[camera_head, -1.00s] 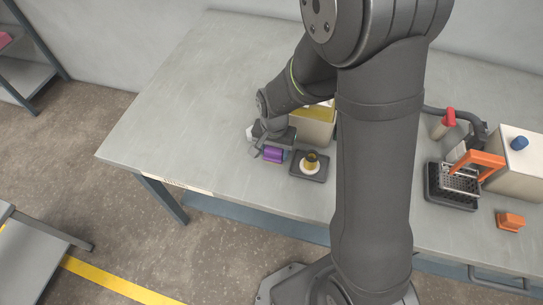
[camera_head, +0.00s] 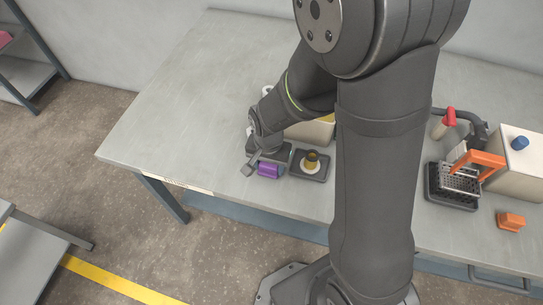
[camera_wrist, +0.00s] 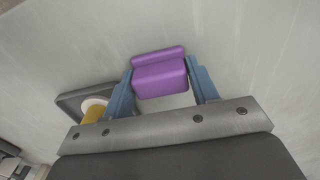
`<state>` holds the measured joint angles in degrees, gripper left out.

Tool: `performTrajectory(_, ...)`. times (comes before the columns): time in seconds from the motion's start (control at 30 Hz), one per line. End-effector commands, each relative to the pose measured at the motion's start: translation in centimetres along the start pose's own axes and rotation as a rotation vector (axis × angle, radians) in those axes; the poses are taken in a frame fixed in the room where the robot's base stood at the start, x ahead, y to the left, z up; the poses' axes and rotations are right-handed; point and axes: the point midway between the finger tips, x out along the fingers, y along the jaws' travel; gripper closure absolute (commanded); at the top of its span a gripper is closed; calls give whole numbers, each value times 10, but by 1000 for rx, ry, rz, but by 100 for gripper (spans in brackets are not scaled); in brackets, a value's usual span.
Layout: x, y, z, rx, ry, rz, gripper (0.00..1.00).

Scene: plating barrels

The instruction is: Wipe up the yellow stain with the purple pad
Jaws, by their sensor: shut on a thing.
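The purple pad (camera_head: 269,170) is at my gripper (camera_head: 268,163), low over or on the grey table, left of a small dark tray. In the wrist view the pad (camera_wrist: 160,74) sits between the two blue fingers of my gripper (camera_wrist: 162,82), which are shut on it. I cannot tell whether its underside touches the table. I see no yellow stain on the bare table in either view; the pad, gripper or arm may hide it.
A dark square tray (camera_head: 323,174) holding a brass-coloured part (camera_head: 312,159) stands close right of the pad. A cream tank (camera_head: 312,131) is behind, partly hidden by my arm. A dark rack with an orange handle (camera_head: 487,158) and an orange block (camera_head: 510,221) are right. The left table is clear.

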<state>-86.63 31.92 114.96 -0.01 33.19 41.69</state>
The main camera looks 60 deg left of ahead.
Motion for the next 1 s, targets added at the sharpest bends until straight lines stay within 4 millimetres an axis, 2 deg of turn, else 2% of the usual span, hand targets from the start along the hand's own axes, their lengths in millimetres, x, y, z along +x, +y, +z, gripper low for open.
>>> performTrajectory(0.03, 0, 0, 5, -3, 0, 0, 71)
performTrajectory(0.1, -5, -1, 3, -1, 2, -2, 71)
performTrajectory(0.17, -23, -1, 3, -1, 7, -6, 71)
performTrajectory(0.7, -70, 0, 3, -1, 3, -3, 71)
performTrajectory(1.0, -82, 0, 4, -1, 1, -1, 71)
